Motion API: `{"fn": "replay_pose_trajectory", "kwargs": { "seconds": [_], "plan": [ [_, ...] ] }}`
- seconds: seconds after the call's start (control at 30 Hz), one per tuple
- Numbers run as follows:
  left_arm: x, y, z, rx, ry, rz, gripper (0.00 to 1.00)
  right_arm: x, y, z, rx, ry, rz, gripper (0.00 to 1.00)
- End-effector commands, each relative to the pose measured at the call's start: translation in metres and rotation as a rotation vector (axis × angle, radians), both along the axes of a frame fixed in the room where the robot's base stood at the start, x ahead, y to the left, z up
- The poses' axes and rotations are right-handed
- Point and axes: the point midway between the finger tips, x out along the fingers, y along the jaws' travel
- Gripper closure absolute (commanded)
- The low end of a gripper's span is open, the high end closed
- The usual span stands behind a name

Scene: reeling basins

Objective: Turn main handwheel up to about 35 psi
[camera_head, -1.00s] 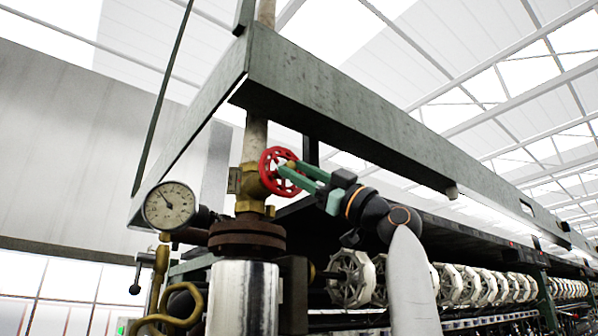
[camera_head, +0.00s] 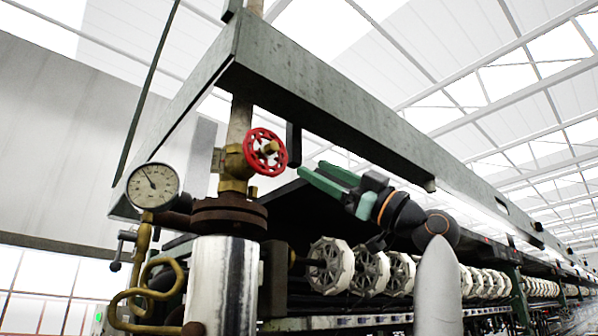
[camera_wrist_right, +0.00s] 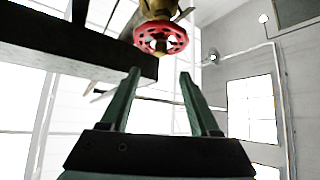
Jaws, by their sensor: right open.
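The red main handwheel (camera_head: 266,152) sits on a brass valve (camera_head: 234,168) on the vertical pipe in the head view. My right gripper (camera_head: 312,176) is open and empty, to the right of the handwheel and slightly below it, with a clear gap between them. In the right wrist view the handwheel (camera_wrist_right: 161,38) shows beyond the two green fingers (camera_wrist_right: 160,85), with nothing between them. The round pressure gauge (camera_head: 153,186) is left of the valve. Its needle points to the upper left; the numbers are too small to read surely. My left gripper is in neither view.
A heavy green-grey beam (camera_head: 320,90) runs above the handwheel and gripper. A rusty flange (camera_head: 229,216) and shiny cylinder (camera_head: 222,285) stand below the valve. Curved brass pipes (camera_head: 148,290) are at lower left. White reels (camera_head: 330,266) line the machine below my right arm.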

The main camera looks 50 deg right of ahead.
Motion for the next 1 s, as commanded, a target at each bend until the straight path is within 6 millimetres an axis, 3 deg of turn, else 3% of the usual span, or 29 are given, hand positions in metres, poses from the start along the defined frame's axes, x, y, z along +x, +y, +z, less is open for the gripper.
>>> {"fn": "replay_pose_trajectory", "kwargs": {
  "seconds": [0.23,1.0],
  "plan": [
    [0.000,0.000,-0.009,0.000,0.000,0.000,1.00,-0.017,-0.007,-0.015,0.000,0.002,0.001,0.38],
    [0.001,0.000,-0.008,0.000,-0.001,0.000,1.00,-0.018,-0.007,-0.014,0.000,0.001,0.001,0.38]
  ]
}}
